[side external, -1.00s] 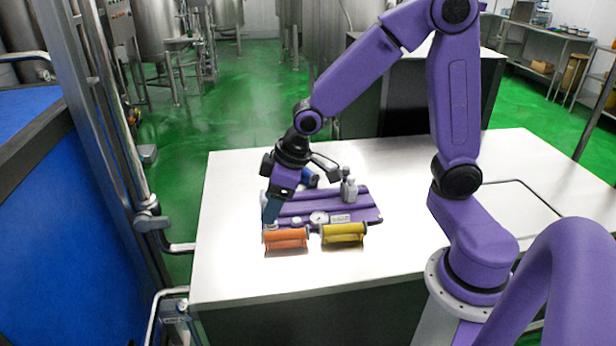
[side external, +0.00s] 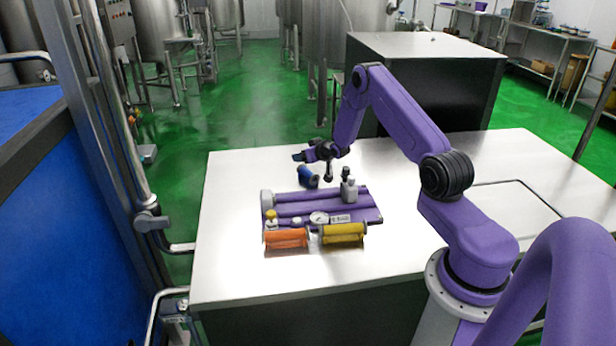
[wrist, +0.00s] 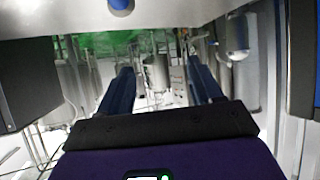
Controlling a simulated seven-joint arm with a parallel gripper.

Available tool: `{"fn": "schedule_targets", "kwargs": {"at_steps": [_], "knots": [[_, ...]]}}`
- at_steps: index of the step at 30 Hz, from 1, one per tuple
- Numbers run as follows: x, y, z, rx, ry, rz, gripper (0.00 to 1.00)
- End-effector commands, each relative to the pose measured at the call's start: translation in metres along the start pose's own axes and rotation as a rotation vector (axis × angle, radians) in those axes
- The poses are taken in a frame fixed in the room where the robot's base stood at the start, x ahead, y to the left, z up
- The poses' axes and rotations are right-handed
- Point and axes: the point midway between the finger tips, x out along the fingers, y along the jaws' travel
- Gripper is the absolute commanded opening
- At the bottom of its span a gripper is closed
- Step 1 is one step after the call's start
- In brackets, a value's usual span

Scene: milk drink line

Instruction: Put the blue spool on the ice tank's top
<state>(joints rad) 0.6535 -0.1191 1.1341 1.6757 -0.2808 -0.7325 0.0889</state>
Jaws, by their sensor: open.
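The blue spool (side external: 308,177) lies on the white table behind a purple ribbed unit (side external: 290,209) that carries a gauge and a label. I cannot tell whether this unit is the ice tank. My gripper (side external: 298,157) is open and empty, pointing left above and behind the blue spool, apart from it. In the wrist view its two fingers (wrist: 163,80) are spread with nothing between them. A blue round thing (wrist: 120,4), probably the spool, is cut off by the wrist view's top edge.
An orange spool (side external: 286,238) and a yellow spool (side external: 343,233) lie along the unit's front. Small grey bottles (side external: 349,189) stand at its back right. The white table (side external: 235,185) is bare to the left. A dark cabinet (side external: 425,85) stands behind the table.

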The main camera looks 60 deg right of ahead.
Motion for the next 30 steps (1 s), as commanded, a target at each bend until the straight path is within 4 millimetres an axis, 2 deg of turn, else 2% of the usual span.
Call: {"fn": "schedule_targets", "kwargs": {"at_steps": [1,3,7,19,30], "knots": [[0.003,0.016,0.008,0.017,0.017,0.022,0.65],[0.004,0.032,0.014,0.034,0.041,0.043,0.65],[0.005,0.047,0.021,0.049,0.063,0.063,0.65],[0.028,0.048,0.062,0.049,0.065,0.064,0.65],[0.039,0.048,0.083,0.049,0.064,0.065,0.65]]}}
